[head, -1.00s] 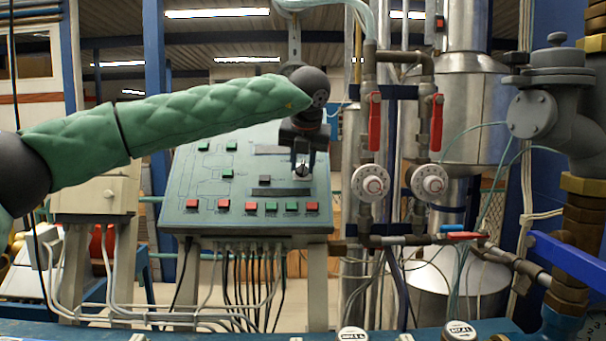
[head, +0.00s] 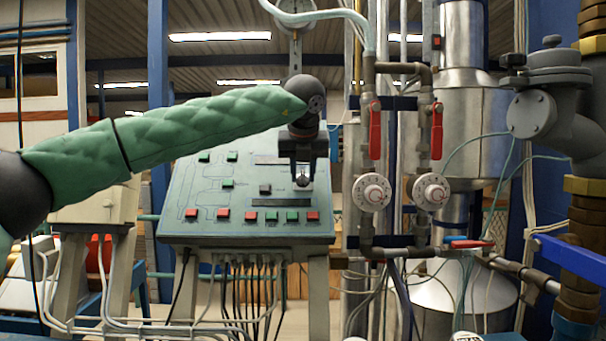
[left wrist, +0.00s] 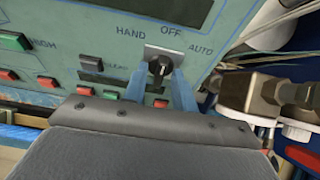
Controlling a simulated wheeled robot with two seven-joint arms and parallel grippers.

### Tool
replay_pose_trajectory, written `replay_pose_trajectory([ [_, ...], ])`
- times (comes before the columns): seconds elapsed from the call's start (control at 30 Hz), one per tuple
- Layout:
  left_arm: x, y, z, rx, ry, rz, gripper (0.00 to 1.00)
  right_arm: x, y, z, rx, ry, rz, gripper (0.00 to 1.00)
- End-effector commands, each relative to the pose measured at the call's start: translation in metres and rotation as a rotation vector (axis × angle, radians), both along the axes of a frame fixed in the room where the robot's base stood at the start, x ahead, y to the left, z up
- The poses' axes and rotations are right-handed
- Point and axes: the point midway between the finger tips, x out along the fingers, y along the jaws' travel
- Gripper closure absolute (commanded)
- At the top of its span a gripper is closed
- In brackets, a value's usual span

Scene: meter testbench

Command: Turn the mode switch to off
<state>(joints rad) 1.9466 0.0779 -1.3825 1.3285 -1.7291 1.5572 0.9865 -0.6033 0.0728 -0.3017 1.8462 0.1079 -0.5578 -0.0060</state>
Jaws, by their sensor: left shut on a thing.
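The mode switch (left wrist: 160,66) is a black knob on a pale square plate, with HAND, OFF and AUTO printed around it from left to right. It sits on the sloping blue-green panel (head: 180,232), and also shows in the head view (head: 302,182). My left gripper (head: 302,176) reaches down to it. In the left wrist view its two blue fingers (left wrist: 159,86) are closed on either side of the knob. The OFF label is above the knob; exactly where the knob points is hard to tell. My right gripper is not in view.
Red, green and black buttons (head: 251,215) lie left of and below the switch. Pipes with red-handled valves (head: 375,130) and round white dials (head: 372,192) stand just right of the panel. Cables (head: 245,270) hang beneath it.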

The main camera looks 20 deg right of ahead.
Motion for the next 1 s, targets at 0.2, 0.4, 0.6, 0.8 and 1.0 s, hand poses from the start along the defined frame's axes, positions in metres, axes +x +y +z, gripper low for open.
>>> replay_pose_trajectory([
  [0.2, 0.0, 0.0, 0.0, 0.0, -0.001, 0.0, 0.68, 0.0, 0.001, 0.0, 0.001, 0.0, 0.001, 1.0],
  [0.4, 0.0, 0.0, 0.0, 0.0, 0.0, 0.0, 0.68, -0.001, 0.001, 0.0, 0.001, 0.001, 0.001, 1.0],
  [0.6, -0.002, 0.001, 0.004, 0.0, -0.001, 0.0, 0.68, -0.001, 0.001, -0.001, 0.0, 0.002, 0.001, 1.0],
  [0.8, -0.013, 0.004, 0.021, 0.0, -0.001, -0.001, 0.68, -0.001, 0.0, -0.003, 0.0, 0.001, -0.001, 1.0],
  [1.0, -0.029, 0.009, 0.048, -0.001, -0.002, 0.0, 0.68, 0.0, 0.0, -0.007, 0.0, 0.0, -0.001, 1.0],
])
